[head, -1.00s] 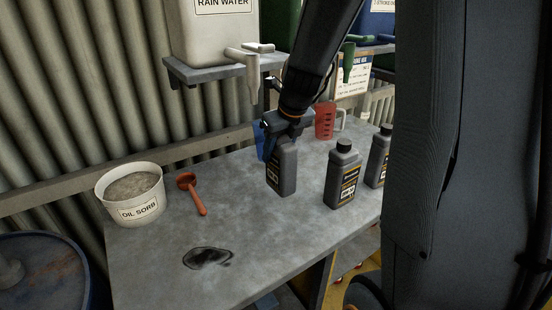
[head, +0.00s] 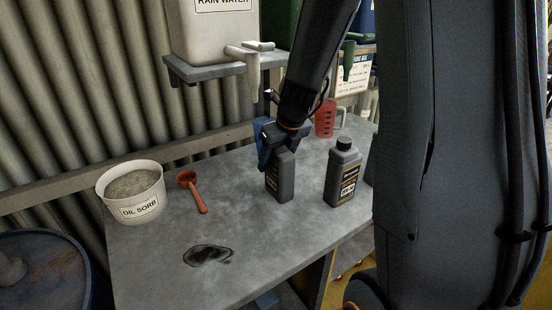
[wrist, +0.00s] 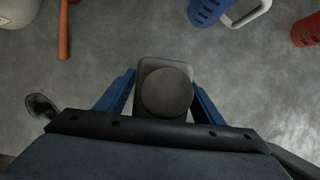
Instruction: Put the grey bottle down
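The grey bottle (head: 279,180) stands upright at the middle of the bench, with its base at or very near the top; any small gap cannot be told. In the wrist view its round cap (wrist: 166,92) faces the camera. My gripper (head: 280,146) is over it from above, with a blue finger on each side of the bottle. In the wrist view the fingertips of my gripper (wrist: 164,82) appear to meet the bottle's sides. The gripper hides the cap in the head view.
A second grey bottle (head: 342,174) stands to the right on the bench (head: 150,262). A red jug (head: 325,119) stands behind. An orange scoop (head: 191,188) and an oil sorb tub (head: 132,192) are left. A dark spill (head: 207,255) lies in front, with clear bench around it.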

